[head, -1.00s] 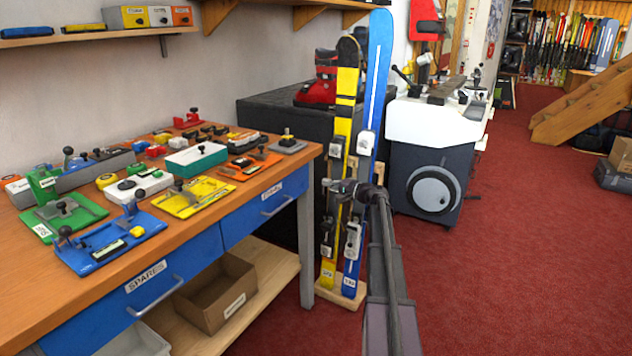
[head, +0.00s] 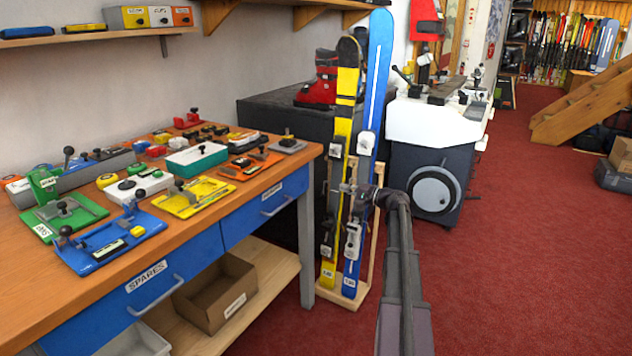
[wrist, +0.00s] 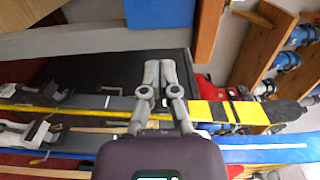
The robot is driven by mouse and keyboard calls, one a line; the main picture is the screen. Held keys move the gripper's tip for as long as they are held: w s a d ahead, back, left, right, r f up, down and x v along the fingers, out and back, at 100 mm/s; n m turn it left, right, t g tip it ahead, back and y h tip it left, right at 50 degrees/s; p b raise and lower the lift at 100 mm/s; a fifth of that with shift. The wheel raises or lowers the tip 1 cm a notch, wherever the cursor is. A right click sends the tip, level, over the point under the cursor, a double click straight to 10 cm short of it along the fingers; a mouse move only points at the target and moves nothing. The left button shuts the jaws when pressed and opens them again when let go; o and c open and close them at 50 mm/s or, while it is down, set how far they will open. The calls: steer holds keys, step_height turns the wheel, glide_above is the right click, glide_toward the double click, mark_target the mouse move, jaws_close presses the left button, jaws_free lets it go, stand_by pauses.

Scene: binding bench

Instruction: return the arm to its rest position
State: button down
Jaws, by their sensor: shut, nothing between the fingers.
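My gripper (head: 350,188) is in the middle of the head view, in front of the yellow ski (head: 341,150) and the blue ski (head: 376,90) that stand upright in a wooden stand. In the wrist view my gripper (wrist: 160,64) has its two fingers close together with nothing between them. The yellow ski (wrist: 220,112) lies across the picture behind the fingers, and the blue ski (wrist: 265,155) shows below it. I cannot tell whether the fingers touch a ski. My arm reaches up from the lower edge of the head view.
The workbench (head: 95,284) with jigs and blue drawers stands on the left. A black cabinet (head: 275,120) carries a red boot (head: 317,88). A white and grey machine (head: 432,130) stands right of the skis. The red carpet (head: 530,240) on the right is open.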

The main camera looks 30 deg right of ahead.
steer(key=s+a+f+n+g, duration=0.2)
steer(key=a+f+g, duration=0.15)
steer(key=a, duration=0.65)
steer(key=s+a+f+n+g, duration=0.2)
steer(key=a+f+g, duration=0.15)
steer(key=a, duration=0.55)
steer(key=s+a+f+n+g, duration=0.2)
steer(key=a+f, duration=0.2)
steer(key=a, duration=0.6)
steer(key=s+a+f+n+g+h, duration=0.3)
steer(key=s+a+f+h, duration=0.15)
steer(key=s+a, duration=0.4)
steer(key=s+a+f+n+g+h, duration=0.35)
steer(key=s+a+h, duration=0.2)
steer(key=s, duration=0.55)
step_height(320, 180, up, 36)
steer(key=y+p, duration=0.1)
steer(key=p, duration=3.5)
steer(key=shift+a+r, duration=0.2)
